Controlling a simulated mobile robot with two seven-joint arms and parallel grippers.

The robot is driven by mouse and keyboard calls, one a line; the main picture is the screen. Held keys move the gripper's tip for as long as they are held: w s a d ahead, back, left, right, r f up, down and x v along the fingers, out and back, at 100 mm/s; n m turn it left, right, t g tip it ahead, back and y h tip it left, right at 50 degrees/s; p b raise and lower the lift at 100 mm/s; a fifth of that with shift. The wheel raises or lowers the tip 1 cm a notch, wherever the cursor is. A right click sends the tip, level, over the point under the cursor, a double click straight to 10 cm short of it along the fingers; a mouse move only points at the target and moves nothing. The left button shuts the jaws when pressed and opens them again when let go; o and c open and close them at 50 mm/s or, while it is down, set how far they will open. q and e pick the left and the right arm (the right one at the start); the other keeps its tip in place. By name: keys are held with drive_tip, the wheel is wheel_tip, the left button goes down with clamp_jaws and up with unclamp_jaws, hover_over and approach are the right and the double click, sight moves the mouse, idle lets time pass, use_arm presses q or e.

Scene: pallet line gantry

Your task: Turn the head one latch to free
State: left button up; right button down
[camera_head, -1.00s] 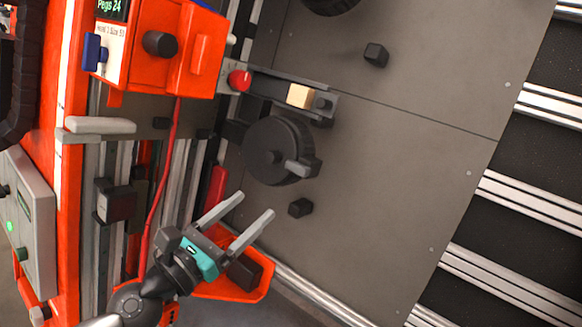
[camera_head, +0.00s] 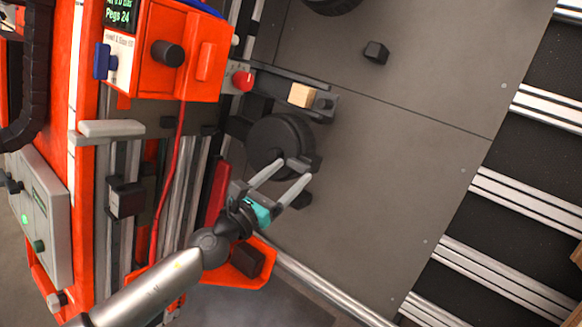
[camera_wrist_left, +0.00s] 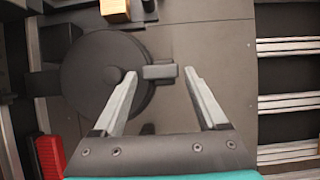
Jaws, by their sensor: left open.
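A dark round disc (camera_head: 277,138) is mounted on the grey plate and carries a short grey latch lever (camera_head: 299,163) at its lower right edge. In the left wrist view the disc (camera_wrist_left: 105,75) fills the left side, and the lever (camera_wrist_left: 160,71) points right from its rim. My left gripper (camera_head: 294,169) is open, with its two pale fingers reaching up to the lever. In the left wrist view the fingertips (camera_wrist_left: 160,76) stand on either side of the lever. I cannot tell whether they touch it. My right gripper is not in view.
A wooden block (camera_head: 302,95) sits in a dark holder above the disc, beside a red knob (camera_head: 243,81). An orange box (camera_head: 178,50) with a display stands at the upper left. The grey plate (camera_head: 400,165) is clear to the right.

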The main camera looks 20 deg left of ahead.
use_arm(q)
drive_tip(key=shift+w+d, duration=0.25)
drive_tip(key=shift+w, duration=0.4)
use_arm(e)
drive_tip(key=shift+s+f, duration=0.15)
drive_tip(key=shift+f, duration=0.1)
use_arm(q)
drive_tip(key=c, duration=1.1)
